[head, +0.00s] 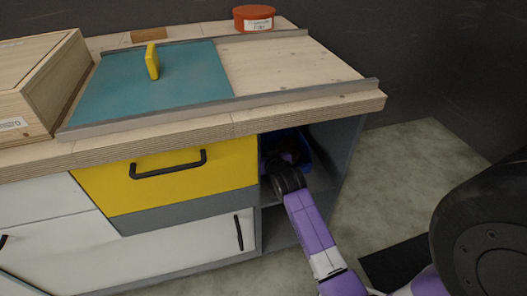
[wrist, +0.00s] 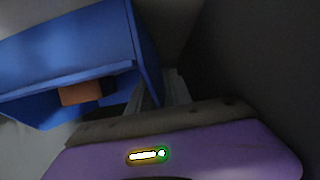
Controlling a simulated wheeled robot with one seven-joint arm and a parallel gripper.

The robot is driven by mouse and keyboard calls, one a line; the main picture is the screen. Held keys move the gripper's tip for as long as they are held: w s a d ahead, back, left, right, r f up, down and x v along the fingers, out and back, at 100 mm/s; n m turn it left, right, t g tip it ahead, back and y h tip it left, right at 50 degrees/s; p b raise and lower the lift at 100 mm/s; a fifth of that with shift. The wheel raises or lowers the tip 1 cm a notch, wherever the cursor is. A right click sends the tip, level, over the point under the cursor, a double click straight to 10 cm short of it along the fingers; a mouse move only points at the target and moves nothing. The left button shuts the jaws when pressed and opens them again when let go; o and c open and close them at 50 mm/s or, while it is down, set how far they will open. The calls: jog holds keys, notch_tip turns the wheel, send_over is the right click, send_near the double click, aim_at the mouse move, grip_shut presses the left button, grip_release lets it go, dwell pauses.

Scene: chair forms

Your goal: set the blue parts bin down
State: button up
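The blue parts bin (head: 304,154) is inside the open compartment at the right end of the workbench, mostly hidden by my arm. In the wrist view the bin (wrist: 70,50) fills the upper left, and its near wall runs down to my gripper (wrist: 160,92). The grey fingers lie on either side of that wall and appear shut on it. A brown-orange block (wrist: 82,93) shows against the bin's lower part. In the head view my dark wrist reaches into the compartment and the fingers are hidden. I cannot tell whether the bin's underside touches the shelf.
The workbench top (head: 290,65) overhangs the compartment, with a side panel (head: 340,150) at right and the yellow drawer (head: 165,180) at left. A shelf divides the compartment. On top are a teal sliding panel (head: 190,85), a wooden box (head: 45,75) and an orange tub (head: 253,20).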

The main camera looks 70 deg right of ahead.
jog(key=shift+r, duration=0.15)
jog(key=shift+s+a+r, duration=0.1)
jog(key=shift+s+a, duration=0.05)
jog(key=shift+a, duration=0.05)
jog(key=p+v, duration=0.3)
jog(key=v, duration=0.8)
jog(key=shift+s+a+r+p, duration=0.15)
jog(key=shift+p, duration=0.25)
